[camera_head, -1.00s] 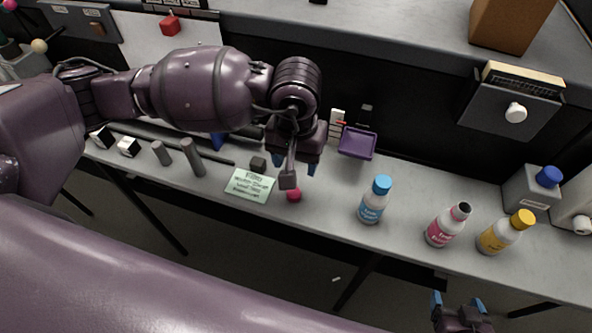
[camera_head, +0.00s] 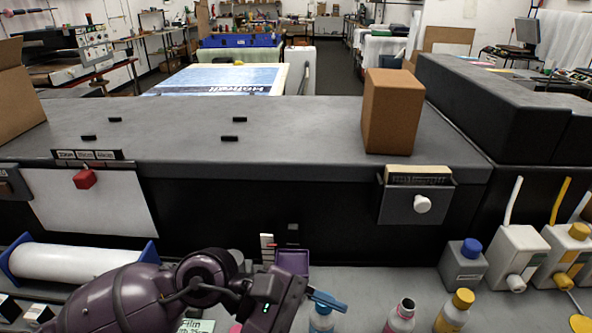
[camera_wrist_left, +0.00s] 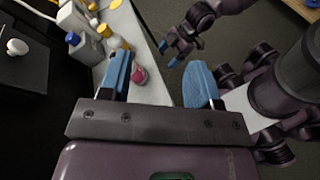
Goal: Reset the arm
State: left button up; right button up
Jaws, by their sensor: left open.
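My left arm comes in from the bottom left of the head view. Its left gripper (camera_head: 328,301) points right, low over the front bench, close to the bottle with the blue cap. The left wrist view shows the same gripper (camera_wrist_left: 160,80) open, with two blue fingers wide apart and nothing between them. Beyond it my right gripper (camera_wrist_left: 169,55) shows with its two blue fingertips apart and empty. The right gripper is outside the head view.
A pink-labelled bottle (camera_head: 402,315) and a yellow-capped bottle (camera_head: 455,310) stand right of the left gripper. A purple tray (camera_head: 293,262) is behind it. A grey blue-capped container (camera_head: 464,264) stands farther right. A cardboard box (camera_head: 392,111) sits on the raised counter (camera_head: 300,130).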

pick_arm(q)
jog(key=w+a+r+n+t+h, duration=0.25)
jog(key=r+n+t+h, duration=0.2)
jog(key=n+t, duration=0.4)
jog(key=w+a+r+n+t+h, duration=0.2)
jog(key=w+r+n+t+h, duration=0.25)
jog(key=n, duration=0.75)
jog(key=w+a+f+n+t+y, duration=0.2)
jog(key=a+n+t+y, duration=0.4)
jog(key=n+y, duration=0.4)
jog(key=w+a+f+n+t+y, duration=0.3)
jog(key=a+n+t+y, duration=0.35)
jog(key=n, duration=0.55)
jog(key=s+a+f+n+g+y, duration=0.5)
jog(key=a+f+n+g+y, duration=0.4)
jog(key=f+n, duration=0.4)
jog(key=s+a+f+n+g+h, duration=0.1)
jog(key=s+a+f+n+g, duration=0.1)
jog(key=s+f+n+g, duration=0.45)
jog(key=s+a+f+n+g+h, duration=0.1)
jog(key=s+a+f+g, duration=0.2)
jog(key=s, duration=0.7)
jog(key=w+f+t, duration=0.7)
jog(key=f+t, duration=0.1)
jog(key=f, duration=0.3)
jog(key=shift+w+f+t, duration=0.15)
jog(key=shift+w+t, duration=0.05)
jog(key=shift+t, duration=0.2)
